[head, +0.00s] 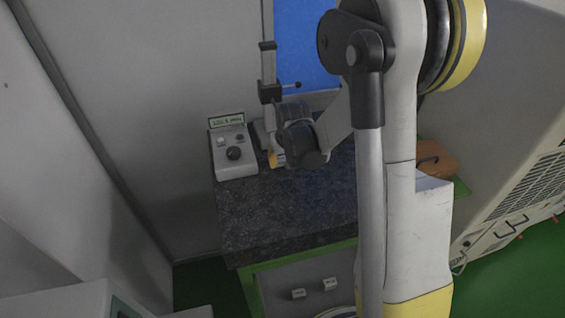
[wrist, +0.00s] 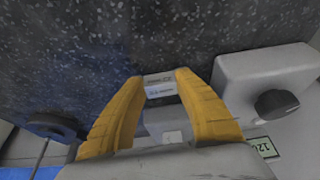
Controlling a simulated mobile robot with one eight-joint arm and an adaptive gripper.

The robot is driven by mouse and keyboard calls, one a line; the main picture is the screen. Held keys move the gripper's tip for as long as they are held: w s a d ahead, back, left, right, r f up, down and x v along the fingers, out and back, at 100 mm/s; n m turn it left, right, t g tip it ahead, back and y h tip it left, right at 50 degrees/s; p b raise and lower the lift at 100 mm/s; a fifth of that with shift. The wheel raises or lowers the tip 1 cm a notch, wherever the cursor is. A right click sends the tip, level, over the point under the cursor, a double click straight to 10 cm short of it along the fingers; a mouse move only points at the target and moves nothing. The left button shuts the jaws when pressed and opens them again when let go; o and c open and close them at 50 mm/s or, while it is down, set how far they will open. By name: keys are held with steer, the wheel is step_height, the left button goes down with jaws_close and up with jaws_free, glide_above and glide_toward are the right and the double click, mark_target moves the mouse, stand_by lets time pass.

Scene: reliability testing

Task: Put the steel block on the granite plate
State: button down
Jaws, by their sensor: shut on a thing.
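The steel block (wrist: 160,91) is a small grey block with pale printed labels, seen between the yellow fingers of my gripper (wrist: 162,78) in the wrist view. My gripper is shut on it. The granite plate (head: 285,215) is a dark speckled slab on top of a green-edged bench; it also fills the upper part of the wrist view (wrist: 130,35). In the head view my gripper (head: 277,160) is at the plate's back edge, and the block is hidden there. I cannot tell whether the block touches a surface.
A grey box with a black knob (head: 232,153) stands left of my gripper, close beside it. A tall gauge stand (head: 268,75) rises behind my gripper. A brown case with a handle (head: 437,160) lies at the right. The front and middle of the plate are clear.

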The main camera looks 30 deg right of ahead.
steer(key=shift+f, duration=0.3)
steer(key=shift+f, duration=0.2)
steer(key=c, duration=1)
jaws_free()
steer(key=shift+r, duration=0.1)
